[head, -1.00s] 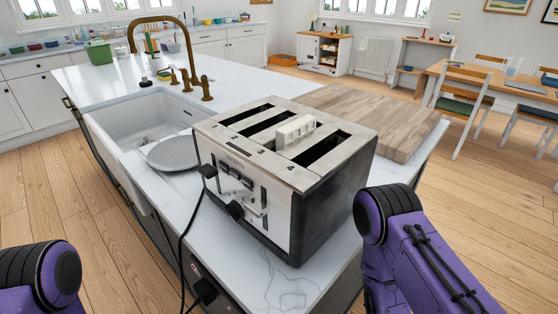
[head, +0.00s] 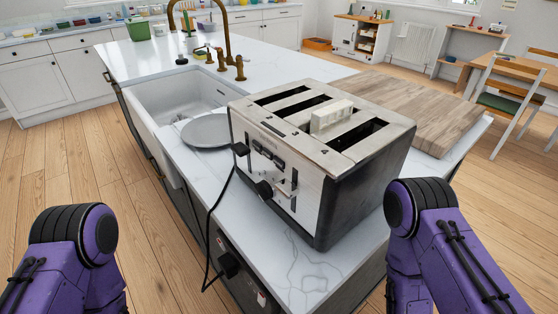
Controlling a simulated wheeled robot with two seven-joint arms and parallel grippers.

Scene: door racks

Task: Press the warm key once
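A large four-slot toaster (head: 320,160) stands on the white marble worktop, its control face turned to the front left. The face carries several dark keys (head: 268,156), dark knobs (head: 264,188) and lever slots. The labels are too small to read, so I cannot tell which key is the warm key. A pale block-like item (head: 331,117) sits on top at one slot. My two purple arms show at the lower left and lower right, apart from the toaster. Both grippers are outside the view.
A grey plate (head: 207,130) lies left of the toaster beside the white sink (head: 170,100). A black cord (head: 218,205) hangs over the front edge to a socket (head: 229,264). A wooden board (head: 425,110) lies behind the toaster. Bare marble is at the front right.

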